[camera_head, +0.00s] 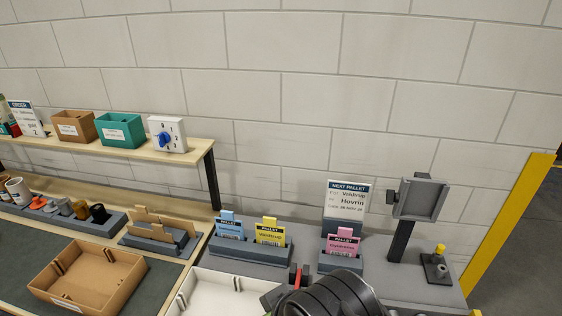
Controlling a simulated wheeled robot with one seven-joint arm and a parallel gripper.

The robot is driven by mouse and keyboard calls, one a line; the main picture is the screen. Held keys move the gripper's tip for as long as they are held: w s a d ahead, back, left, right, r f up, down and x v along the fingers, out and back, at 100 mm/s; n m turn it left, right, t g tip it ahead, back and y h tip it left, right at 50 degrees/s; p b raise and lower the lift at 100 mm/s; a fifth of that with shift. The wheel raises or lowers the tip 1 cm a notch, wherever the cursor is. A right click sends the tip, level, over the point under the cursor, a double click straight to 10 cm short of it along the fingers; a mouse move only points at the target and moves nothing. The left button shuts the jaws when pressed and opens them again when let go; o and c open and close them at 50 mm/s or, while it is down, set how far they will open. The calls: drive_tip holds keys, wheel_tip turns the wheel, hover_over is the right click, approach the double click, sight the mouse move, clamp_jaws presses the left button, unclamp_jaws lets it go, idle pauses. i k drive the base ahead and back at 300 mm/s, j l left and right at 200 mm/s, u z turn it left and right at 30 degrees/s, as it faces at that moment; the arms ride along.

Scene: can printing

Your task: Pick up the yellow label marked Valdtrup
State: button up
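A yellow label (270,232) headed PALLET, with a tab on top and a barcode, stands upright in a grey holder (250,252). Its name line is too small to read for sure. A blue label (230,229) stands beside it on the left in the same holder. A pink label (342,243) stands in a separate grey holder (338,266) to the right. My gripper (295,277) shows at the bottom edge, below and nearer than the yellow label and apart from it. Much of it is cut off or hidden by my black wrist, so its opening is unclear.
A NEXT PALLET sign (347,200) stands behind the pink label. A grey angled plate on a post (417,200) and a small stand with a yellow knob (438,260) are at right. A white tray (208,288) and a brown tray (90,277) lie left.

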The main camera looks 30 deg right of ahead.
sight(268, 233)
drive_tip(key=k+j+z, duration=0.1)
drive_tip(key=z, duration=0.3)
drive_tip(key=k+j+z, duration=0.1)
drive_tip(key=z, duration=0.25)
drive_tip(key=k+z, duration=0.1)
drive_tip(key=z, duration=0.3)
drive_tip(key=k+z, duration=0.15)
drive_tip(key=z, duration=0.2)
